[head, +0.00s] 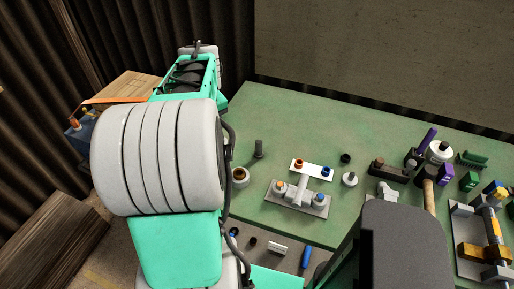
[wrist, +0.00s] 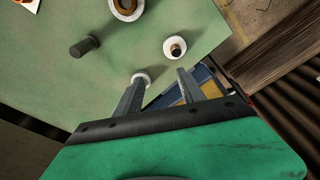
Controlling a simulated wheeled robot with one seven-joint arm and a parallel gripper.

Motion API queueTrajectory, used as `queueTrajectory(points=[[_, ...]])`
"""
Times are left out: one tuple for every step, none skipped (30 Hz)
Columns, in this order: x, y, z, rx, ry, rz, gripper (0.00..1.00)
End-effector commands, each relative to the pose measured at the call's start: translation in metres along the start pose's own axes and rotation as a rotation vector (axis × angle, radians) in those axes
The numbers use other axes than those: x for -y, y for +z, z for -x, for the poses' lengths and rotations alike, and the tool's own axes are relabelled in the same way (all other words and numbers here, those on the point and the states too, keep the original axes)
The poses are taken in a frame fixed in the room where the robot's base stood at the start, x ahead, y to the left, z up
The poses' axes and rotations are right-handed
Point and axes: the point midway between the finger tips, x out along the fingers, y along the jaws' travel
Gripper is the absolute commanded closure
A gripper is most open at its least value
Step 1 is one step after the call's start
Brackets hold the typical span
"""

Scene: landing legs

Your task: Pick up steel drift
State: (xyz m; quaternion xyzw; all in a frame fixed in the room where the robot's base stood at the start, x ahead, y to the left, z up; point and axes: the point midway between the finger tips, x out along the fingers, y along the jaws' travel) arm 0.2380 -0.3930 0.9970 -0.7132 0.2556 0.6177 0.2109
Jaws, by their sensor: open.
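A plain dark grey upright cylinder (head: 258,148) stands on the green table and looks most like the steel drift, though I cannot be sure. It also shows in the wrist view (wrist: 84,46), left of my fingers and apart from them. My gripper (wrist: 162,76) is open, its two fingers spread above the table's edge. A white round piece with a dark centre (wrist: 175,48) stands just beyond the fingertips. A small white round end (wrist: 140,77) shows at the left fingertip, partly hidden by it. In the head view my arm hides the gripper.
The green table (head: 340,120) also carries a white-rimmed brown ring (head: 240,177), a white plate with orange and blue fittings (head: 312,170), a grey bracket plate (head: 298,197) and a mallet (head: 429,185). Several purple and green parts crowd the right. The back left is clear.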

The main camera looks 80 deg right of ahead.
Motion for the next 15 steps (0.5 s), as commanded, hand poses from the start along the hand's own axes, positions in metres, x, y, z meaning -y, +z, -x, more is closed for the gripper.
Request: queueTrajectory(points=[[-0.048,0.015,-0.004,0.013,0.004,-0.073,0.53],[-0.069,0.024,-0.006,0.019,0.005,-0.102,0.53],[-0.094,0.035,-0.007,0.023,0.008,-0.134,0.53],[-0.109,0.043,-0.008,0.026,0.009,-0.154,0.53],[-0.121,0.050,-0.009,0.027,0.010,-0.169,0.53],[-0.133,0.057,-0.010,0.029,0.010,-0.185,0.53],[-0.139,0.061,-0.011,0.031,0.010,-0.193,0.53],[-0.143,0.065,-0.013,0.032,0.010,-0.199,0.53],[-0.146,0.066,-0.016,0.032,0.010,-0.201,0.53],[-0.146,0.067,-0.020,0.033,0.009,-0.202,0.53],[-0.146,0.067,-0.024,0.034,0.009,-0.202,0.53],[-0.146,0.067,-0.030,0.034,0.009,-0.202,0.53],[-0.145,0.068,-0.034,0.034,0.009,-0.203,0.53],[-0.145,0.068,-0.038,0.034,0.010,-0.203,0.53],[-0.145,0.068,-0.043,0.033,0.010,-0.203,0.53]])
